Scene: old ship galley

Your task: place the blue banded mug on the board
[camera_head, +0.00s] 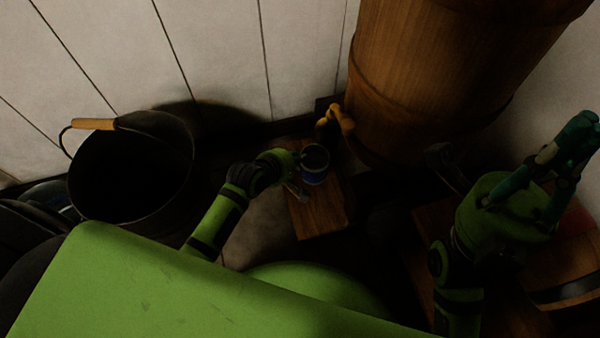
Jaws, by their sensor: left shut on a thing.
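The blue banded mug (314,175) shows near the middle of the head view, dark with a blue band and its round opening facing up. My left gripper (299,167) reaches in from the left and is shut on the mug's left side. The wooden board (322,215) lies below the mug, which overlaps its far part in the picture. I cannot tell whether the mug touches the board. My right gripper (562,160) is at the far right, away from the mug.
A large dark pot (130,175) with a wooden-grip handle stands at the left. A big wooden barrel (440,80) rises behind the board at the right. A small yellow-orange object (342,120) sits by the barrel's foot. The near part of the board is clear.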

